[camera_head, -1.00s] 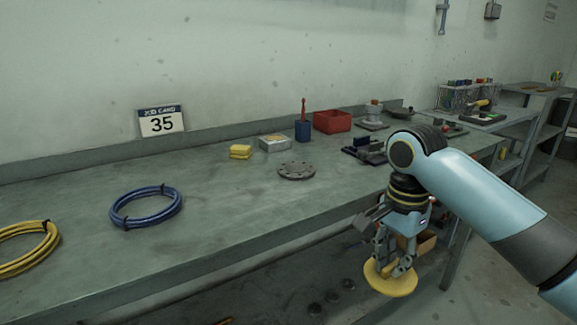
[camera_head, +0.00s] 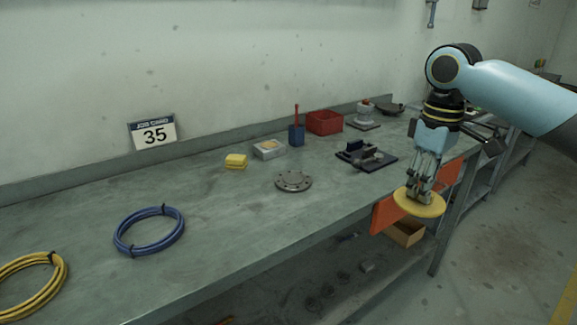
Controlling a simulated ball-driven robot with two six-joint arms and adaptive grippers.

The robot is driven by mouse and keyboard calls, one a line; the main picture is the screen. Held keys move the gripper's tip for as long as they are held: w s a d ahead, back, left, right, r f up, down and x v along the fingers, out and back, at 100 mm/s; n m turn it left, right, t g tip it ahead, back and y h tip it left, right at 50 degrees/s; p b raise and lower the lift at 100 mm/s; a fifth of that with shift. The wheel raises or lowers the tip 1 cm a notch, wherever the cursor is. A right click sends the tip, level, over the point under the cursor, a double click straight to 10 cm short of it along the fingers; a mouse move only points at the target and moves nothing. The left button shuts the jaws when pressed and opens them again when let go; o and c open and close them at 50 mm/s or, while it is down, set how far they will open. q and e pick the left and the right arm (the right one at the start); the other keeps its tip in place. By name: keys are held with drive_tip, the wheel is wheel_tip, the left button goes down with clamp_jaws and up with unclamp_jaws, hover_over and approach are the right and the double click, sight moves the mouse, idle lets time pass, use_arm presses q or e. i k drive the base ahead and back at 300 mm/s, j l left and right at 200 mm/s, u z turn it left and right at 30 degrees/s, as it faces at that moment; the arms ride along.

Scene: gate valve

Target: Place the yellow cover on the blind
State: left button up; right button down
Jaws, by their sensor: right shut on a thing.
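The yellow cover (camera_head: 419,203) is a flat round disc. My right gripper (camera_head: 422,188) is shut on it and holds it roughly level near the front edge of the bench, at the right. The blind (camera_head: 293,181) looks to be the grey round flange with bolt holes lying flat on the bench. It is bare on top and lies well to the left of the cover. My left gripper is not in view.
On the bench (camera_head: 230,215) are a blue cable coil (camera_head: 149,232), yellow blocks (camera_head: 236,161), a silver box (camera_head: 269,150), a red bin (camera_head: 324,122) and a dark vise-like fixture (camera_head: 365,156). The surface around the flange is clear.

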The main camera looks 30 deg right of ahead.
sight(293, 178)
drive_tip(key=i, duration=0.85)
